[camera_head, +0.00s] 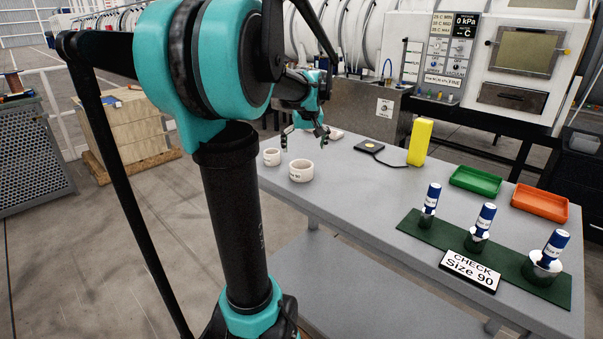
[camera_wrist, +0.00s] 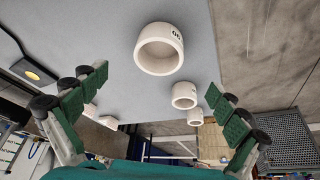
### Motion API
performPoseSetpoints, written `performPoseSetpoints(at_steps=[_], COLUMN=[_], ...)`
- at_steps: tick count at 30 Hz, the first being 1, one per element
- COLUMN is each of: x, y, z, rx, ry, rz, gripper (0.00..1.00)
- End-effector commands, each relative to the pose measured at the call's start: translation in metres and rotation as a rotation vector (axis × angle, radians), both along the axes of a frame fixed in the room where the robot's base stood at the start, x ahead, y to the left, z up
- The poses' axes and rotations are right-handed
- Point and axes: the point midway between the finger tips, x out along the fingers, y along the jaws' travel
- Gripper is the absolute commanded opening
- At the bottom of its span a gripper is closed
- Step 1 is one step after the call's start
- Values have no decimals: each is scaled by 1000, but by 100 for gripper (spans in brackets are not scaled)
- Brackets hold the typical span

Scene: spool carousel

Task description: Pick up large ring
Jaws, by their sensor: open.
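The large ring (camera_head: 301,174) is cream-white with dark lettering and sits on the grey table near its left end. In the wrist view the largest ring (camera_wrist: 158,66) lies at the upper middle, beyond my fingertips, its label upside down. A smaller ring (camera_head: 271,160) stands to its left in the head view. Two smaller rings, a middle one (camera_wrist: 184,103) and a farther one (camera_wrist: 195,121), show in the wrist view. My gripper (camera_head: 305,137) is open and empty above the table, behind the rings in the head view; its spread fingers (camera_wrist: 160,85) also frame the wrist view.
A yellow block (camera_head: 420,142) and a dark pad (camera_head: 369,147) stand farther right. Green (camera_head: 475,181) and orange (camera_head: 540,204) trays lie beyond. Several blue-topped gauges stand on a green mat (camera_head: 508,262), beside a "CHECK Size 90" sign (camera_head: 470,271). The table's middle is clear.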

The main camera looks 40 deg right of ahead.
Motion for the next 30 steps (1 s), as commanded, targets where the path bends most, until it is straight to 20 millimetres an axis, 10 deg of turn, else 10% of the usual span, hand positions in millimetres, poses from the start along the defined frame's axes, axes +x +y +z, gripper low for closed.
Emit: performPoseSetpoints(at_steps=[30], x=[43], y=[-27], z=[-109], rx=[0], ry=[0], rz=[1], gripper=[98])
